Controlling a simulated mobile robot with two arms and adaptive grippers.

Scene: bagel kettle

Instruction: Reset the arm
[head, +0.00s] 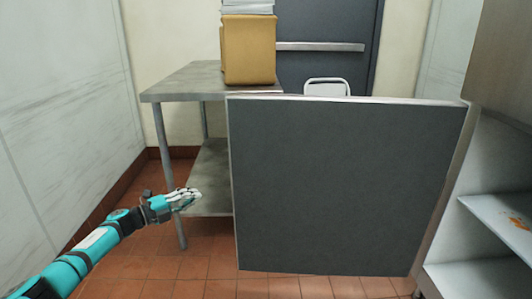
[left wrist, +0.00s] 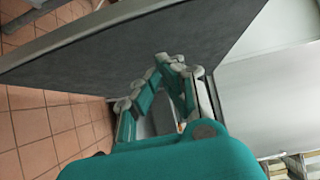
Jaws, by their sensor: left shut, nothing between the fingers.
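My left arm reaches in from the lower left of the head view. Its gripper (head: 188,197) is shut and empty, to the left of a large dark grey panel (head: 340,185). In the left wrist view my left gripper (left wrist: 162,85) shows from behind, with the panel (left wrist: 130,50) beyond its fingers. I cannot tell from the pictures whether the fingers touch the panel. My right gripper is in neither view.
A metal table (head: 180,82) with a lower shelf stands behind the panel and carries a tan box (head: 249,50). Open white shelving (head: 490,210) stands at the right. A white wall (head: 60,110) runs along the left. Tiled floor (head: 140,265) is clear at the front left.

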